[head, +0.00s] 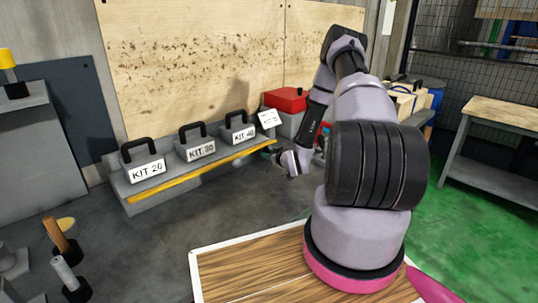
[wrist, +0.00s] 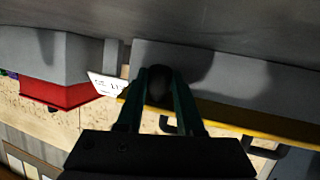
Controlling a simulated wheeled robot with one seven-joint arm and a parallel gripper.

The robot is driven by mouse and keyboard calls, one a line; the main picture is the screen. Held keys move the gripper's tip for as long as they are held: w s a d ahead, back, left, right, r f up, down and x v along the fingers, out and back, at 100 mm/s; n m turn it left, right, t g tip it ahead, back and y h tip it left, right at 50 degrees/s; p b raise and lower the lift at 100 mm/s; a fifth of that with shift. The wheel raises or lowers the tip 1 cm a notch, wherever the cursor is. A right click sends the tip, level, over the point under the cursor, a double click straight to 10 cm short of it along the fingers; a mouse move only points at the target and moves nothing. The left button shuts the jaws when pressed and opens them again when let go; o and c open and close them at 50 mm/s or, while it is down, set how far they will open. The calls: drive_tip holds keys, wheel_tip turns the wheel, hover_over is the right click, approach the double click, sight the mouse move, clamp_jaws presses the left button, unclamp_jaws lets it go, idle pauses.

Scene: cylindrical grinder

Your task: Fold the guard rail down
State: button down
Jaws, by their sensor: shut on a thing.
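The guard rail (head: 205,173) is a long yellow bar along the front of a grey shelf (head: 160,193), in front of the kit boxes. In the wrist view the rail (wrist: 255,128) runs from the middle to the right edge. My gripper (head: 271,151) is at the rail's right end in the head view. In the wrist view its two green fingers (wrist: 160,85) are closed around a dark rounded piece at that end of the rail. The fingers hide part of the rail, and the exact contact is dark.
Kit boxes with black handles, KIT 20 (head: 143,168), KIT 30 (head: 198,150) and KIT 40 (head: 239,134), stand on the shelf behind the rail. A white label card (head: 268,119) and a red box (head: 286,99) are just beyond.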

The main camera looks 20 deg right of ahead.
drive_tip(key=shift+f, duration=0.1)
drive_tip(key=c, duration=0.5)
unclamp_jaws()
drive_tip(key=shift+c, duration=0.2)
drive_tip(key=v, duration=1)
drive_tip(key=shift+s, duration=0.4)
